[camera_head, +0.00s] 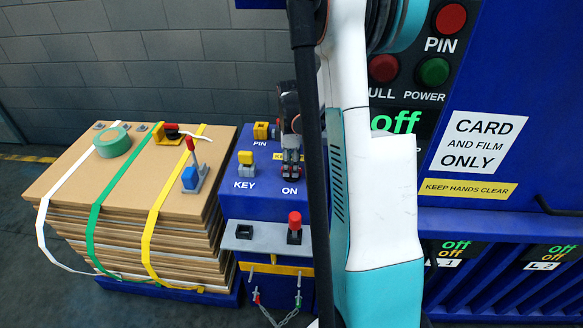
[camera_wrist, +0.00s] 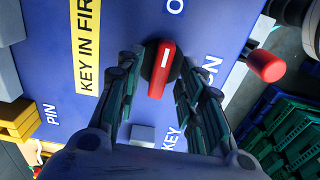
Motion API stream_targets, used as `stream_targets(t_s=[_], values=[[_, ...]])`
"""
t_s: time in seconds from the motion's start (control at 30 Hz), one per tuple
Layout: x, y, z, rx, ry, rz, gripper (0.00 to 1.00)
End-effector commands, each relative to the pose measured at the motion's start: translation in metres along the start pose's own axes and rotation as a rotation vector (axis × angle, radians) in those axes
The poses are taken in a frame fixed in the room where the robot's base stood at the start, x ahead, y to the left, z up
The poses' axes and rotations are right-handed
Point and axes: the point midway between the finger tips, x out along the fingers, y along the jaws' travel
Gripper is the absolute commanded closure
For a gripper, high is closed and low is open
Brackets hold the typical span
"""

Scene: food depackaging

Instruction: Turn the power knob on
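The power knob (camera_wrist: 160,70) is a red bar with a white line on a black round base, set in the blue panel (camera_wrist: 120,105). In the wrist view its white-lined end points up toward a partly cut-off label starting with "O". The "ON" label (camera_wrist: 211,68) is to its right. My gripper (camera_wrist: 161,72) is open, with a finger on each side of the knob and visible gaps between. In the head view my gripper (camera_head: 290,168) is over the panel above "ON" and hides the knob. The power display (camera_head: 396,122) reads "off" in green.
A red-topped lever (camera_head: 295,222) stands in front of the panel; its red end (camera_wrist: 267,66) is close to my right finger in the wrist view. Strapped cardboard (camera_head: 75,185) is stacked left.

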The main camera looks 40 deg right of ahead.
Motion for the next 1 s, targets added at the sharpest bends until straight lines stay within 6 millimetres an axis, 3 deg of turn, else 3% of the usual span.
stream_targets(t_s=[0.4,0.43,0.57,0.6,1.0], values=[[0.0094,-0.0001,0.0000,0.000,0.000,0.000,0.65],[0.0094,-0.0001,0.0000,0.000,0.000,0.000,0.67],[0.0092,-0.0001,0.0000,0.000,0.000,0.000,0.97],[0.0092,-0.0001,0.0000,0.000,0.000,0.000,1.00],[0.0095,0.0001,0.0000,0.035,0.000,0.000,1.00]])
